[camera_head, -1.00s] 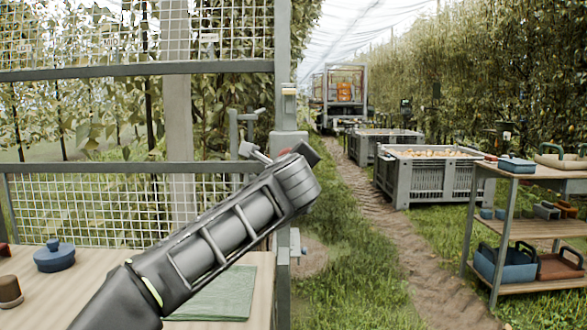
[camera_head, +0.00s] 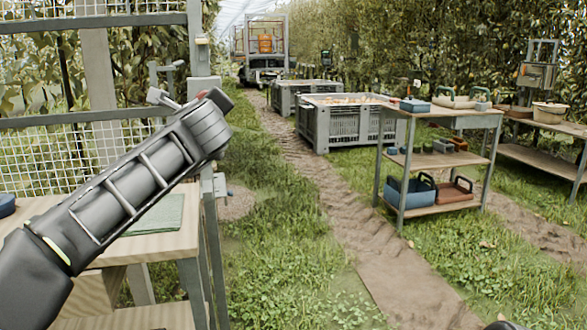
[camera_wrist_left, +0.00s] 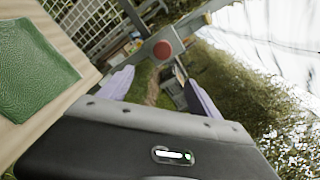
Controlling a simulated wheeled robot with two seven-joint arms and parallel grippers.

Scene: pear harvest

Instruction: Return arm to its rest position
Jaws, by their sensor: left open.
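My left arm (camera_head: 130,185) reaches in from the left in the head view, raised over the left workbench and angled up to the right. Its wrist end is in front of a grey post. The gripper fingers cannot be made out there. In the left wrist view my left gripper (camera_wrist_left: 152,78) shows two pale purple fingers spread apart with nothing held between them. A grey bracket with a red round knob (camera_wrist_left: 163,50) appears beyond the fingers. My right gripper is in neither view.
A green mat (camera_head: 155,215) lies on the left workbench (camera_head: 185,240), beside a wire-mesh frame (camera_head: 40,160). Grey crates (camera_head: 345,130) stand along the dirt path. A shelved cart (camera_head: 450,165) with blue and brown baskets stands right. Grass and path in the centre are clear.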

